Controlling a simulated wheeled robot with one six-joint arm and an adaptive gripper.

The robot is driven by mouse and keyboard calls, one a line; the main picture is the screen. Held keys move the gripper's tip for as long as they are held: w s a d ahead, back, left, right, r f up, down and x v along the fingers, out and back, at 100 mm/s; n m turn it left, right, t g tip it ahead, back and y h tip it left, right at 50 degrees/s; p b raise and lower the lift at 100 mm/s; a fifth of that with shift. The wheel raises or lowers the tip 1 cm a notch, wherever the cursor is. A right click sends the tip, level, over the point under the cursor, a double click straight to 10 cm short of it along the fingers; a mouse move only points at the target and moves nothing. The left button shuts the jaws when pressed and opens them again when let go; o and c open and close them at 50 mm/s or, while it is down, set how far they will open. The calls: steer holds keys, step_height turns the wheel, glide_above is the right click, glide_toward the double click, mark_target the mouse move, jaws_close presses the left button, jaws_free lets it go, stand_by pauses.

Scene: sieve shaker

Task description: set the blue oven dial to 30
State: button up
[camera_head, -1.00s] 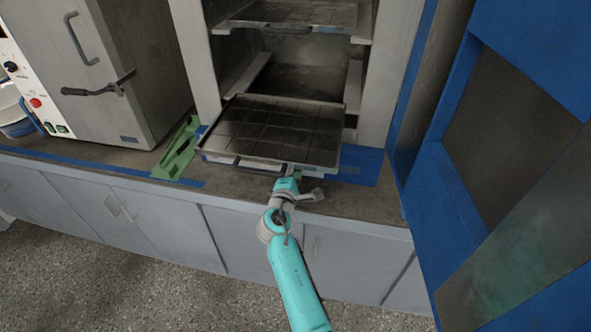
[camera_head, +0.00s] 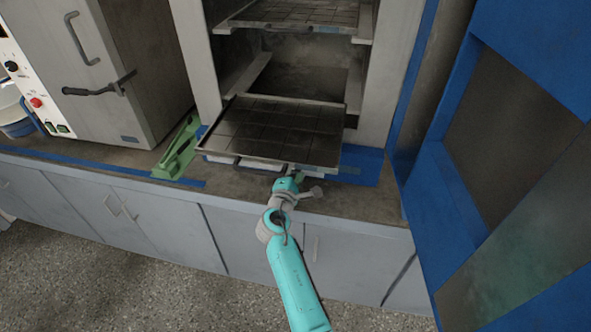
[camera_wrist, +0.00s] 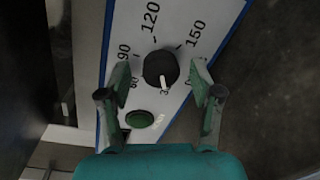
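The dial (camera_wrist: 159,68) is a round black knob on a white panel with blue edges, seen in the wrist view. Its white pointer is turned to the bottom of the picture, towards a label of which only a "3" shows. Labels 60, 90, 120 and 150 run round it. My gripper (camera_wrist: 160,70) is open, one finger left and one right of the dial, with a visible gap on both sides. In the head view my gripper (camera_head: 292,176) is at the front of the blue oven (camera_head: 387,70), below the tray; the dial is hidden there.
A green button (camera_wrist: 140,119) sits just below the dial. A dark tray (camera_head: 275,130) sticks out of the oven above my gripper. The blue door (camera_head: 432,180) stands open at the right. A grey oven (camera_head: 80,60) and green object (camera_head: 178,152) are at the left.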

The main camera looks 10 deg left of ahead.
steer(key=s, duration=1.2)
steer(key=shift+a+r, duration=0.35)
steer(key=shift+a, duration=0.05)
